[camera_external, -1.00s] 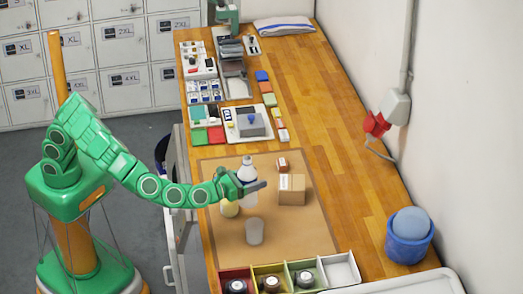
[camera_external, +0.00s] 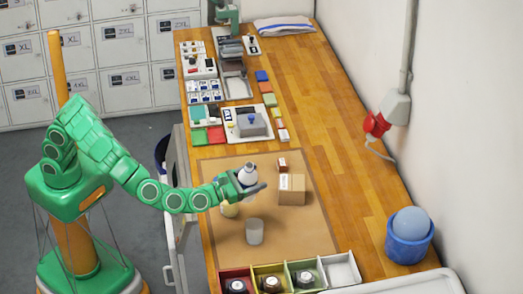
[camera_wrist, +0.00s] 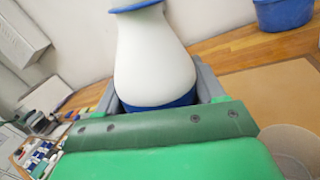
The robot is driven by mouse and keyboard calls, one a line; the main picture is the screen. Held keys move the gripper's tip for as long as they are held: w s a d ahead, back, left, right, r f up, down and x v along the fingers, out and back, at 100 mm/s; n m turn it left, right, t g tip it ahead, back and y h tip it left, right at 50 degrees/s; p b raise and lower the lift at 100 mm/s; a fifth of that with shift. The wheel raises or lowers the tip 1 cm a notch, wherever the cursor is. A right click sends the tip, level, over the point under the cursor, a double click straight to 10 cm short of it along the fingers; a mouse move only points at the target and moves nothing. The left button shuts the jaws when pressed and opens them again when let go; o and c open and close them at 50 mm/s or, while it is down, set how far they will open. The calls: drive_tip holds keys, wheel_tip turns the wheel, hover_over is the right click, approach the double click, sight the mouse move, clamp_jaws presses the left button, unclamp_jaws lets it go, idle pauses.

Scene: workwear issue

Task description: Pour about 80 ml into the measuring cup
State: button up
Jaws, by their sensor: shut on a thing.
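A white bottle (camera_external: 248,176) is in my gripper (camera_external: 252,187) above the brown mat. In the wrist view the white bottle (camera_wrist: 153,60) has blue bands at its narrow top and lower down, and stands between the grey fingers of my gripper (camera_wrist: 158,90). The gripper is shut on it. The bottle's lower part is hidden; I cannot tell its exact tilt. A translucent grey measuring cup (camera_external: 254,232) stands upright on the mat, nearer the camera than the gripper and apart from it. What looks like its rim (camera_wrist: 288,142) shows at the lower right of the wrist view.
A pale yellow container (camera_external: 229,210) stands just below my gripper in the picture. A cardboard box (camera_external: 291,190) and a small brown box (camera_external: 282,164) are to the right. A compartment tray (camera_external: 287,276) lines the front; a blue bucket (camera_external: 408,250) stands far right.

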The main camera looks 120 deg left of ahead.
drive_tip(key=m, duration=0.2)
drive_tip(key=m+t, duration=0.1)
drive_tip(key=m, duration=0.1)
drive_tip(key=shift+w+d+f, duration=0.35)
drive_tip(key=shift+s+a+f+m+t, duration=0.1)
drive_tip(key=shift+f+m+t, duration=0.1)
drive_tip(key=shift+m, duration=0.4)
drive_tip(key=shift+s+a+f+m+t, duration=0.1)
drive_tip(key=shift+m+t, duration=0.1)
drive_tip(key=shift+m, duration=0.4)
drive_tip(key=m, duration=0.1)
drive_tip(key=f+m+t, duration=0.1)
drive_tip(key=m, duration=0.1)
drive_tip(key=shift+s+a+f+m, duration=0.25)
drive_tip(key=shift+s+a+m, duration=0.05)
drive_tip(key=shift+s, duration=0.05)
drive_tip(key=shift+r+m+t, duration=0.5)
drive_tip(key=shift+r+m, duration=0.05)
drive_tip(key=shift+m, duration=0.75)
drive_tip(key=shift+w+d+f+m+t+h, duration=0.1)
drive_tip(key=shift+m+t+h, duration=0.1)
drive_tip(key=shift+m, duration=0.3)
drive_tip(key=shift+w+d+m+t+h, duration=0.1)
drive_tip(key=shift+m+h, duration=0.1)
drive_tip(key=shift+m, duration=0.3)
drive_tip(key=shift+r+m+t, duration=0.3)
drive_tip(key=shift+r+m, duration=0.25)
drive_tip(key=shift+m, duration=0.35)
